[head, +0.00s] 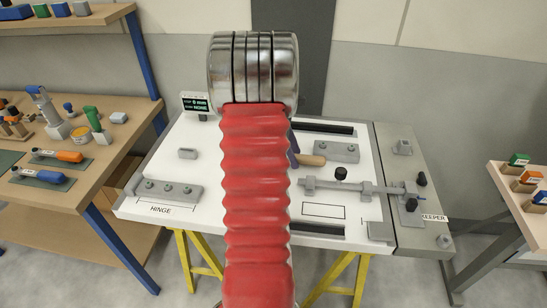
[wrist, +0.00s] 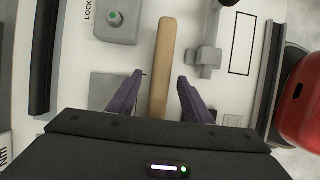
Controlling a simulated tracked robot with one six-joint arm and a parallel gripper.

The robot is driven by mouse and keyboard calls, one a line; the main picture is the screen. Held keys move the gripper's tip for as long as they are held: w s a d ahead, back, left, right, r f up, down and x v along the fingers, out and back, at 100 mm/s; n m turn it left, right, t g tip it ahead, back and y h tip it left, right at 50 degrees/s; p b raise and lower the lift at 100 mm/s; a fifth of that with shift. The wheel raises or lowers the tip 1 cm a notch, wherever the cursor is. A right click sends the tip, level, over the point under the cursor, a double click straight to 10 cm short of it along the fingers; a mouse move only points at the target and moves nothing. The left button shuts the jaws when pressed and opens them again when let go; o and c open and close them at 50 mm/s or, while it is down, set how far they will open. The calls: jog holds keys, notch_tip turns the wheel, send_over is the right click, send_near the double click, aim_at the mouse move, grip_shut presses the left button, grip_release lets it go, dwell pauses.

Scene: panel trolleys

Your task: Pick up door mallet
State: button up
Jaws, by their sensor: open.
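A pale wooden handle (wrist: 165,55), which looks like the door mallet's, runs up the wrist view between the fingers of my gripper (wrist: 160,80). My gripper is open, with a purple finger on each side of the handle and a gap showing on both sides. The mallet's head is hidden, and I cannot tell how high the fingers are above the handle. In the head view the handle's end (head: 312,160) shows just right of my red arm, over the white panel (head: 215,215). There my arm hides most of the gripper.
On the panel are a hinge plate (head: 168,190), a grey block (head: 337,152) and a long latch rod (head: 350,186) with a black knob (head: 341,173). A tool bench (head: 125,135) stands left. A small table (head: 520,195) stands right.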

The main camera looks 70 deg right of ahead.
jog(key=shift+x, duration=1.55)
jog(key=shift+r, duration=0.1)
jog(key=shift+c, duration=0.2)
grip_shut()
